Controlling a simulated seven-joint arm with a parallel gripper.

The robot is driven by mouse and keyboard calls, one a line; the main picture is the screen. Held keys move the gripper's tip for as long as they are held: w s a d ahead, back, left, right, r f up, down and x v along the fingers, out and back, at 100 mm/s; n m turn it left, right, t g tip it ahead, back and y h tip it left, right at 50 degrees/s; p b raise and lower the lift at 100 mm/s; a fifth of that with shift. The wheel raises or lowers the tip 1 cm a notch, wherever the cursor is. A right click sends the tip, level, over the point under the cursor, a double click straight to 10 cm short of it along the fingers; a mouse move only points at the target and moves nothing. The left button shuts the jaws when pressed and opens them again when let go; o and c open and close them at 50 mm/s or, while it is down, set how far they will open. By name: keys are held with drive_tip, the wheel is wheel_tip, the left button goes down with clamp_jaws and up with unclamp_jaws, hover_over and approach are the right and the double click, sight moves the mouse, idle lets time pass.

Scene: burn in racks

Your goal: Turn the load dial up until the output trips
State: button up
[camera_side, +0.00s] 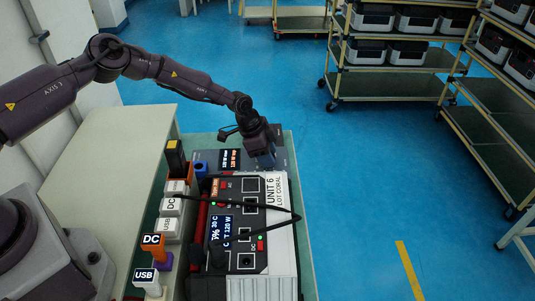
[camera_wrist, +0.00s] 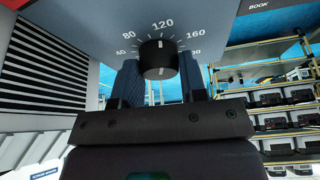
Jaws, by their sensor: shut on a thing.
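The load dial (camera_wrist: 157,60) is a black knob in the wrist view, below a printed arc with 80, 120 and 160. A pale mark shows on its face; I cannot tell its exact setting. My gripper (camera_wrist: 159,82) is shut on the dial, one finger on each side. In the side view my gripper (camera_side: 264,158) reaches down to the grey load box, whose face and dial are mostly hidden. Its displays (camera_side: 230,158) seem to read 120 W. The power unit marked UNIT 6 (camera_side: 279,215) stands in front, its blue display (camera_side: 220,230) showing 30 C and 120 W, with green lights lit.
A black cable (camera_side: 262,206) runs across UNIT 6. Labelled blocks marked DC (camera_side: 153,240) and USB (camera_side: 146,276) stand at its left, beside a pale bench (camera_side: 105,160). Racks with several units (camera_side: 390,85) stand at the back right.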

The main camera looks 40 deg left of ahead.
idle(0.3)
drive_tip(key=o, duration=0.9)
drive_tip(key=shift+r, duration=0.1)
drive_tip(key=v, duration=1.2)
drive_tip(key=shift+a+r, duration=0.25)
drive_tip(key=shift+r, duration=0.1)
